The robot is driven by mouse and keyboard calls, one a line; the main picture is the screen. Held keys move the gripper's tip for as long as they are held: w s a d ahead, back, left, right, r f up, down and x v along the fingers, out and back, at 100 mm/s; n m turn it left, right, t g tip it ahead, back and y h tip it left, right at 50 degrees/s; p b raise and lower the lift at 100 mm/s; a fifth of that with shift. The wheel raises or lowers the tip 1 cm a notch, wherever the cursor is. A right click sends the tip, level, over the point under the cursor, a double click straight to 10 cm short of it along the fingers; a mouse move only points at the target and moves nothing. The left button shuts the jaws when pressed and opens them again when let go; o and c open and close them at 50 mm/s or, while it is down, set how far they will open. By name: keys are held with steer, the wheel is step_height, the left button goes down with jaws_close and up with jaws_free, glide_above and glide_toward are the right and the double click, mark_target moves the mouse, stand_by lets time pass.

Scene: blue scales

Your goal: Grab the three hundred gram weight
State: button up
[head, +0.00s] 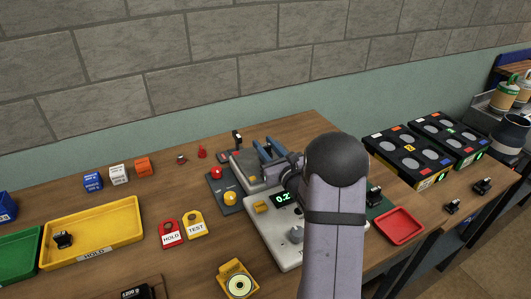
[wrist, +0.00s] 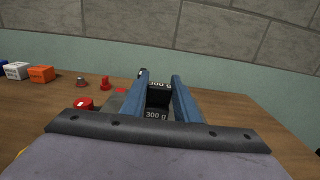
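The three hundred gram weight (wrist: 158,97) is a black block with white "300 g" labels, in the middle of the wrist view. My gripper (wrist: 160,78) has its two blue fingers on either side of it. The weight nearly fills the space between the fingertips, and I cannot tell whether both fingers press on it. In the head view my gripper (head: 268,150) is low over the back of the scale area. My own arm covers much of that spot, and I cannot make out the weight between the fingers there.
A scale with a lit green display (head: 284,198) is partly behind my arm. A red emergency-style button (head: 215,173) stands left of my gripper. A yellow tray (head: 120,212) holds a small black weight (head: 62,239). A red tray (head: 400,226) is at right. Coloured blocks (head: 118,174) stand at the back left.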

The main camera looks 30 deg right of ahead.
steer(key=shift+r, duration=0.1)
jaws_close()
steer(key=shift+r, duration=0.1)
